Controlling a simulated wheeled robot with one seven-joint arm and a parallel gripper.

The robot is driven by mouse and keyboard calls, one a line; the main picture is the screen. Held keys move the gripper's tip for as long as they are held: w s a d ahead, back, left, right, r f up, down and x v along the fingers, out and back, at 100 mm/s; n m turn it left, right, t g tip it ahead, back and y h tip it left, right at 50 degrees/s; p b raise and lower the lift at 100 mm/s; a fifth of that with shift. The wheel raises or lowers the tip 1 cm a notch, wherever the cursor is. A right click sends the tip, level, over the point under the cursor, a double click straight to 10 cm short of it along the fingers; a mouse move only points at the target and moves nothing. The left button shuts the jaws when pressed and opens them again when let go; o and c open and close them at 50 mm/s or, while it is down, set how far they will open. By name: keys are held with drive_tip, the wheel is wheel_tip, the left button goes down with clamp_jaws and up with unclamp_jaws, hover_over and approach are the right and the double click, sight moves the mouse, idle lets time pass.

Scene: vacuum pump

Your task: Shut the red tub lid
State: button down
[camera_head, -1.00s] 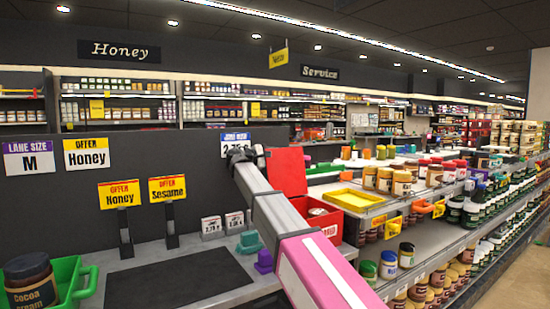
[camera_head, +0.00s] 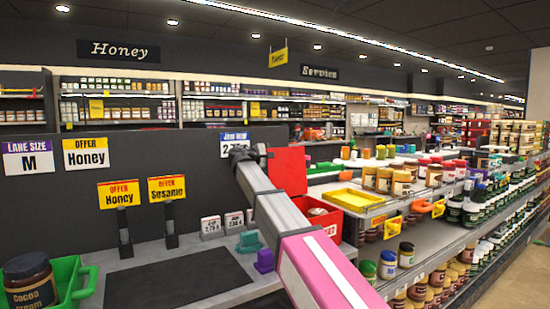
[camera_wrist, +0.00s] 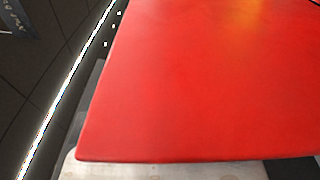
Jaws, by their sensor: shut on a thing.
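The red tub (camera_head: 328,222) stands at the near end of the shelf unit, right of the grey counter. Its red lid (camera_head: 288,171) stands up, raised from the tub, so the tub is open. A jar (camera_head: 317,211) shows inside the tub. My gripper (camera_head: 261,157) is at the left edge of the lid and shut on it; the fingertips are small and hard to make out. In the wrist view the lid (camera_wrist: 200,80) fills most of the picture, with a pale surface below its edge.
A yellow tray (camera_head: 354,200) and several jars (camera_head: 385,180) stand right of the tub. A teal piece (camera_head: 249,241) and a purple piece (camera_head: 264,261) sit on the counter left of my arm. A green crate (camera_head: 70,280) holds a cocoa cream jar. The dark mat (camera_head: 180,280) is clear.

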drive_tip(key=s+d+r+m, duration=0.1)
drive_tip(key=s+d+m, duration=0.55)
drive_tip(key=s, duration=0.25)
drive_tip(key=s+d+f+m, duration=0.6)
drive_tip(key=s+f+m, duration=0.1)
drive_tip(key=s+m, duration=0.2)
drive_tip(key=shift+s, duration=0.35)
drive_tip(key=shift+f, duration=0.1)
drive_tip(key=c, duration=1.1)
unclamp_jaws()
drive_tip(key=shift+a, duration=0.1)
